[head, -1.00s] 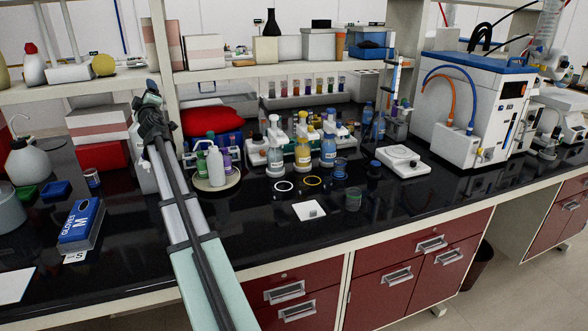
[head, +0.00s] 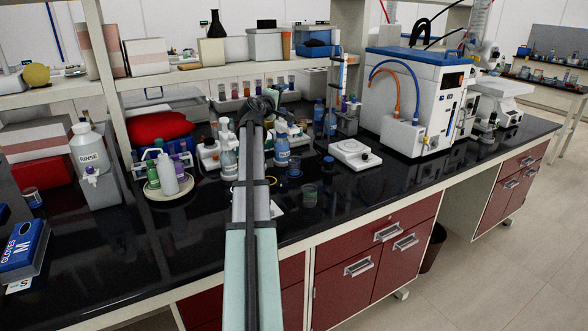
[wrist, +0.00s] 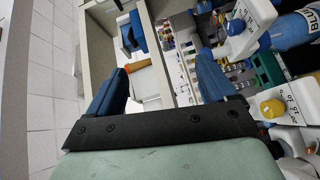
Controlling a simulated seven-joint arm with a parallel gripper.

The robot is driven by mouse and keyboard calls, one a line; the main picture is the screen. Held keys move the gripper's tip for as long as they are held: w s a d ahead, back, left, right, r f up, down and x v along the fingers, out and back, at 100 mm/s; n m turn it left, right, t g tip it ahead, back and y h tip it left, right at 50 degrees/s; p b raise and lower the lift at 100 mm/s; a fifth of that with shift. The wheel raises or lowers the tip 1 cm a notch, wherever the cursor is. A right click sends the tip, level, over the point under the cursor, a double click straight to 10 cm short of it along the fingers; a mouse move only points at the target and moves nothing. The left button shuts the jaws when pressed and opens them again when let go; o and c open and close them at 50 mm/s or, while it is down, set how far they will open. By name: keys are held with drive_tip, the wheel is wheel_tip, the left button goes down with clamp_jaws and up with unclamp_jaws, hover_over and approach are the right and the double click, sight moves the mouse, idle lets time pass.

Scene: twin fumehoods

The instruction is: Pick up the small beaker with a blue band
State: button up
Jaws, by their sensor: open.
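A small clear beaker that looks blue-banded (head: 294,166) stands on the black bench, right of my arm and near the blue-labelled bottle. A similar small beaker with a greenish tint (head: 309,196) stands nearer the front edge. My gripper (head: 262,104) is at the far end of my arm, above the bottles and left of the beakers; its fingers are hard to make out there. In the wrist view my gripper (wrist: 162,66) has its two blue fingers wide apart with nothing between them. I cannot make out the beaker in the wrist view.
Wash bottles (head: 228,150) stand close under my gripper. A white hotplate-like device (head: 355,154) is right of the beakers, with a large white instrument (head: 418,100) beyond. A shelf (head: 200,76) runs behind. The bench front right of my arm is mostly clear.

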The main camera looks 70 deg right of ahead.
drive_tip(key=s+d+f+g+y, duration=0.1)
drive_tip(key=s+f+g+y, duration=0.2)
drive_tip(key=s, duration=1)
drive_tip(key=n+g, duration=0.5)
drive_tip(key=n, duration=0.9)
approach(289, 164)
drive_tip(key=shift+h, duration=0.4)
drive_tip(key=x, duration=0.7)
drive_tip(key=shift+s+a+f, duration=0.15)
drive_tip(key=shift+s+f, duration=0.2)
drive_tip(key=shift+s, duration=0.05)
drive_tip(key=shift+x, duration=2.65)
drive_tip(key=shift+w+r, duration=0.15)
drive_tip(key=shift+c, duration=0.2)
drive_tip(key=c, duration=1.1)
